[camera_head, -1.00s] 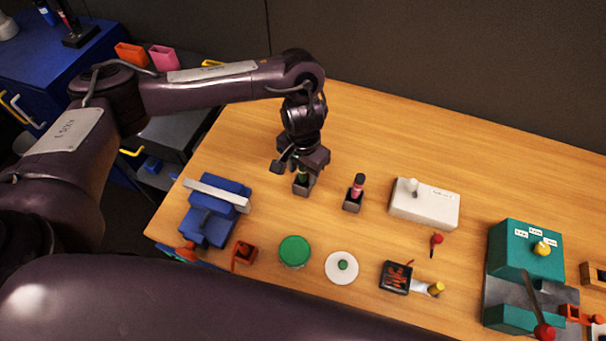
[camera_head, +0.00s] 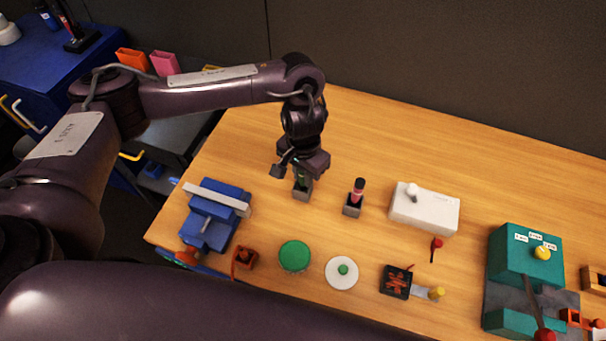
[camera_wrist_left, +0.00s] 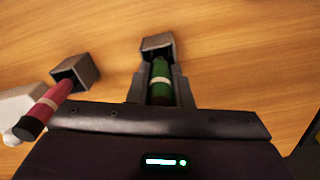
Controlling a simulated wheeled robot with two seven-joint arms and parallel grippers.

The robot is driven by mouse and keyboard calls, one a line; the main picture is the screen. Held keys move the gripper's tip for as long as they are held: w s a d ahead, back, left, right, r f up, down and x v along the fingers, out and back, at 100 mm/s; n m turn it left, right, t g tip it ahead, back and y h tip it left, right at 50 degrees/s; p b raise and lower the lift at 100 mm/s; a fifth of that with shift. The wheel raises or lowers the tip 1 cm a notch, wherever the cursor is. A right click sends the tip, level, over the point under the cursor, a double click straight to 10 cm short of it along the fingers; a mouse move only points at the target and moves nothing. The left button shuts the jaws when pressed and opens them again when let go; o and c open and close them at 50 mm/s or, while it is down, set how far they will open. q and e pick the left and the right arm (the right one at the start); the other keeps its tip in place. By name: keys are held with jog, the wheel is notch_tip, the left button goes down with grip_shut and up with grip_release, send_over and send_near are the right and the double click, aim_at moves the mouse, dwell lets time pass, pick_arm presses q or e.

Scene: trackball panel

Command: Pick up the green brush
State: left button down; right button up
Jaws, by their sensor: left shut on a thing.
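The green brush (camera_wrist_left: 160,82) is upright between the fingers of my left gripper (camera_wrist_left: 160,92), which is shut on it. In the head view the green brush (camera_head: 303,178) shows just under my left gripper (camera_head: 301,170). Its lower end is at a small grey square holder (camera_head: 302,194); the holder also shows in the left wrist view (camera_wrist_left: 157,43). I cannot tell how deep the brush still sits in it. My right gripper is not in view.
A pink-red brush (camera_head: 358,189) stands in a second grey holder (camera_head: 352,206) close to the right. A white box (camera_head: 425,209) is further right. A blue device (camera_head: 213,214) is at the left, with a green round lid (camera_head: 295,256) in front. The back of the table is clear.

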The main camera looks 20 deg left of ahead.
pick_arm(q)
notch_tip(320, 180, up, 20)
jog(key=p, duration=0.2)
jog(key=shift+f+p, duration=0.2)
jog(key=shift+p, duration=0.1)
dwell(0.6)
